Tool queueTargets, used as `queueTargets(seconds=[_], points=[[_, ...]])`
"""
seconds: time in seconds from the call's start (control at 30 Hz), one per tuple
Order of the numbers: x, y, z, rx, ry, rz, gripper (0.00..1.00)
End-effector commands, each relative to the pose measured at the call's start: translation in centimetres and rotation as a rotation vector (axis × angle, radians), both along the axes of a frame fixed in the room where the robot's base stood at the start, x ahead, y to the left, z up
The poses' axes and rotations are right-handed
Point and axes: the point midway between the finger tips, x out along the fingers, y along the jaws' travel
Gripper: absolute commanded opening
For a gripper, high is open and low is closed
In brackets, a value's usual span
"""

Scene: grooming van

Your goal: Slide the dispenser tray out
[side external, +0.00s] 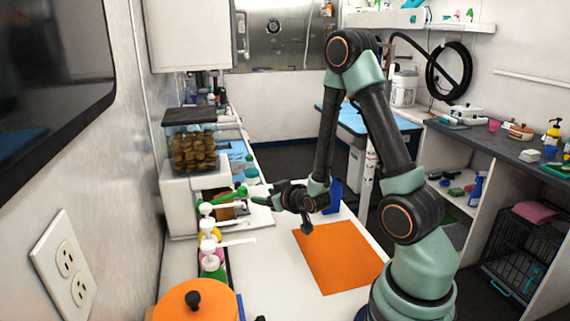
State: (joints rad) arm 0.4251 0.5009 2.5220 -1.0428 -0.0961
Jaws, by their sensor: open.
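The dispenser stands against the left wall in the side external view. It has a white base (180,200) and a clear hopper (193,148) with a dark lid, full of brown pieces. A brownish tray area (226,207) shows low at the front of the base, partly hidden by pump bottles and a green item. I cannot tell how far the tray is out. My gripper (274,196) is open and empty, low over the white counter. It points left at the dispenser's front, and I cannot tell whether it touches anything.
White-topped pump bottles (211,248) stand in a row in front of the dispenser. An orange round lid (197,303) with a black knob is at the near edge. An orange mat (340,257) lies flat on the counter. A blue object (332,196) stands behind my gripper.

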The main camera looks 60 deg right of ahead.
Motion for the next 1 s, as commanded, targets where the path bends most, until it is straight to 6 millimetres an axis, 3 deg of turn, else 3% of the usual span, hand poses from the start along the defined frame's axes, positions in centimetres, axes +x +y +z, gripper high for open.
queueTargets(seconds=[0.1,0.37,1.0], points=[[-0.8,0.6,-1.8,0.043,-0.022,-0.014,0.59],[-0.5,0.7,-2.7,0.068,-0.049,-0.024,0.59],[7.7,-2.7,-6.4,0.069,-0.048,-0.020,0.59]])
